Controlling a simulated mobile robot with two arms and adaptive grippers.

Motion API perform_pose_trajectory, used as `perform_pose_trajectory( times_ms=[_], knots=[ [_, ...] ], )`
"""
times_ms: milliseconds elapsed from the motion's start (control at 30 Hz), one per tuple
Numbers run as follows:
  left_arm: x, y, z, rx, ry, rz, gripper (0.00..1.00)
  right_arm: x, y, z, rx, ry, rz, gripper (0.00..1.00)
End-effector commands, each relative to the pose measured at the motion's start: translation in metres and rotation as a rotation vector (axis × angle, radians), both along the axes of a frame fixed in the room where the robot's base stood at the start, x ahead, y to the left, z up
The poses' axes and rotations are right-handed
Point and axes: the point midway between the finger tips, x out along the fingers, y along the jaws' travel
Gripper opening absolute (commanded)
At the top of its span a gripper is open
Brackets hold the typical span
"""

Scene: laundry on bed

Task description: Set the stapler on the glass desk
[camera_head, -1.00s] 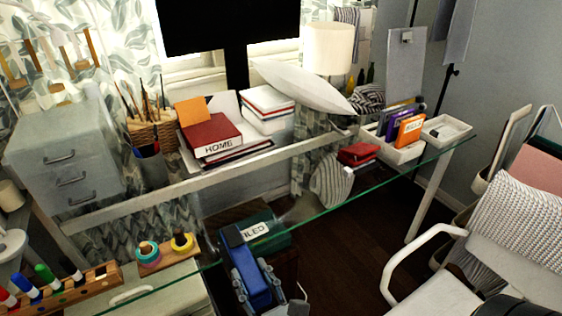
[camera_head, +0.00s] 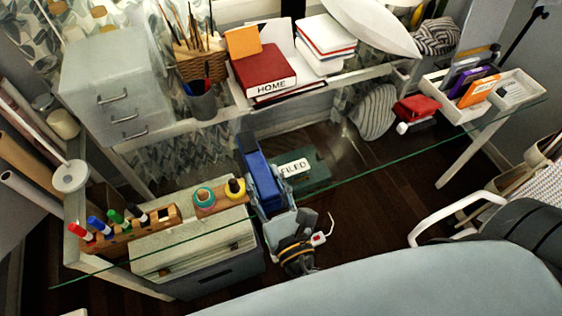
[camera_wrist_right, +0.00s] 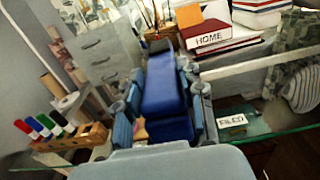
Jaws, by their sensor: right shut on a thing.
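The blue stapler (camera_head: 262,178) is in my right gripper (camera_head: 267,200), near the middle of the head view. The stapler is long, with a dark far end, and points away from me. In the right wrist view the stapler (camera_wrist_right: 164,90) lies between the two grey-blue fingers of the gripper (camera_wrist_right: 163,112). The glass desk (camera_head: 350,179) is clear, with a green front edge; the stapler overlaps this edge in the head view. I cannot tell whether the stapler touches the glass. My left gripper is not in view.
A marker rack (camera_head: 133,226) and tape rolls (camera_head: 204,198) stand left of the stapler. A red HOME book (camera_head: 264,75), a pen cup (camera_head: 201,103) and a white tray (camera_head: 436,92) are farther back. A white-armed chair (camera_head: 450,215) is at right.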

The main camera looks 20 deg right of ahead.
Motion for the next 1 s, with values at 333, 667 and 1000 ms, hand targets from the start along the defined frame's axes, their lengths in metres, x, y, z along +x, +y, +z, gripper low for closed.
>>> perform_pose_trajectory(
  times_ms=[333, 667, 1000],
  knots=[
    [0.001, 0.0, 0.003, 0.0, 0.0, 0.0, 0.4, 0.063, -0.029, -0.024, -0.001, -0.012, -0.004, 0.0],
    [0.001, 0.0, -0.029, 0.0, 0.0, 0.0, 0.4, 0.104, -0.048, -0.073, 0.001, -0.011, -0.003, 0.0],
    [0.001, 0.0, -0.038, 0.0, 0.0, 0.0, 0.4, 0.116, -0.054, -0.086, 0.001, -0.011, -0.003, 0.0]
  ],
)
